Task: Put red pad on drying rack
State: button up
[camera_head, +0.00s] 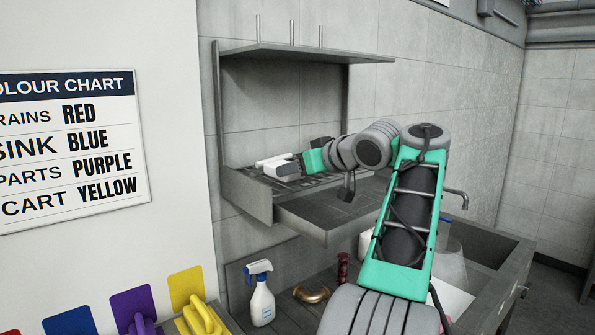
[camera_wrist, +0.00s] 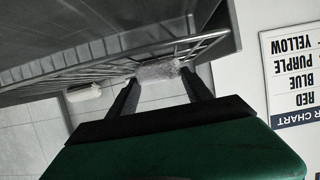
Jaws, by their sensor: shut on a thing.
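My gripper (camera_wrist: 160,84) is shut on a mottled grey-white piece (camera_wrist: 158,70), held between its dark fingertips. No red shows on this piece, so I cannot confirm that it is the red pad. The drying rack is the grey metal unit (camera_head: 300,217) on the wall, with a slatted shelf; its bars also show in the wrist view (camera_wrist: 80,60). The held piece is close to the bars; I cannot tell whether it touches them. In the head view my arm reaches over the slatted shelf, and the fingertips are too small to make out.
A white roll-like thing (camera_head: 275,158) lies by the slatted shelf. A spray bottle (camera_head: 262,302) stands below. Blue (camera_head: 70,322), purple (camera_head: 133,304) and yellow (camera_head: 186,286) plates line the lower left, with a red edge in the corner. A colour chart (camera_head: 70,150) hangs left.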

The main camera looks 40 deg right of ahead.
jog(key=shift+f, duration=0.25)
jog(key=o, duration=1.5)
jog(key=shift+c, duration=0.2)
jog(key=shift+r, duration=0.35)
jog(key=p+v, duration=0.2)
jog(key=v, duration=0.5)
jog(key=shift+s, duration=0.25)
